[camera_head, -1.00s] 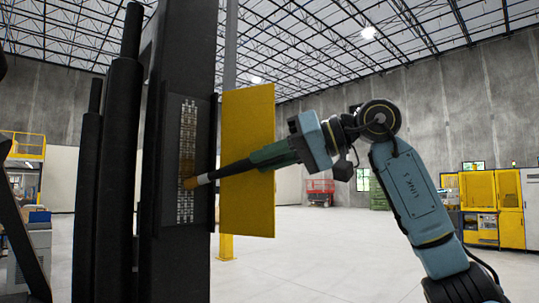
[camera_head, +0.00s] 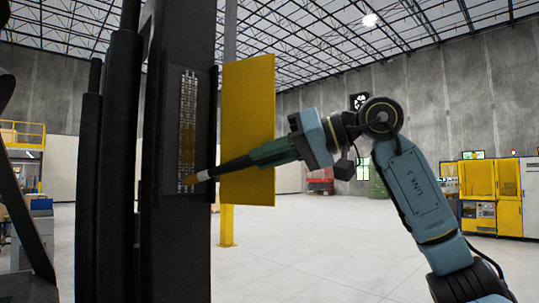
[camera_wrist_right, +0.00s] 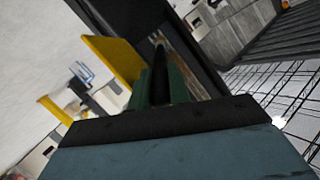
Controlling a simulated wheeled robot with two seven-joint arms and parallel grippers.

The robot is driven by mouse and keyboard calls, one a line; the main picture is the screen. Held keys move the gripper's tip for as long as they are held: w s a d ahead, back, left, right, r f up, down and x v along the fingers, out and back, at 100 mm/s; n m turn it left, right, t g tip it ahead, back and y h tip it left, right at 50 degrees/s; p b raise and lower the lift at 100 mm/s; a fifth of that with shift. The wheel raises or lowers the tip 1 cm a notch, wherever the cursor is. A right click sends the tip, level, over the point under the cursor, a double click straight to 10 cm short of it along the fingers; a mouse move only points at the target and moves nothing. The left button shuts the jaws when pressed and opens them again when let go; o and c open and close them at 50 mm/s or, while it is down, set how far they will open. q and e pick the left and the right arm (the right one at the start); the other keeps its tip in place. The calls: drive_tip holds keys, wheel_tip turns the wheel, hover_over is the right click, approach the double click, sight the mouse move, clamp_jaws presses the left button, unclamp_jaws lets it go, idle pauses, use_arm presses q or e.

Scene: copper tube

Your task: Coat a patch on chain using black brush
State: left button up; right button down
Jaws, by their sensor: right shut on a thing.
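The chain (camera_head: 187,110) runs upright inside a slot in a tall black frame (camera_head: 151,190). An orange-brown coating shows along part of it. My right gripper (camera_head: 265,154) is shut on the black brush (camera_head: 238,164), which points left and slightly down. My left gripper is not in view.
A yellow panel (camera_head: 248,100) stands open at the right side of the frame, close behind the brush. Yellow machines (camera_head: 492,195) and a red cart (camera_head: 320,180) are far back. The floor (camera_head: 330,245) to the right is clear.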

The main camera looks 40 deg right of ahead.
drive_tip(key=s, duration=0.6)
drive_tip(key=shift+d+b, duration=0.25)
drive_tip(key=shift+b, duration=0.15)
drive_tip(key=shift+s, duration=0.1)
drive_tip(key=s, duration=0.2)
drive_tip(key=shift+s+d, duration=0.1)
drive_tip(key=shift+s, duration=0.3)
drive_tip(key=shift+w, duration=0.1)
idle(0.9)
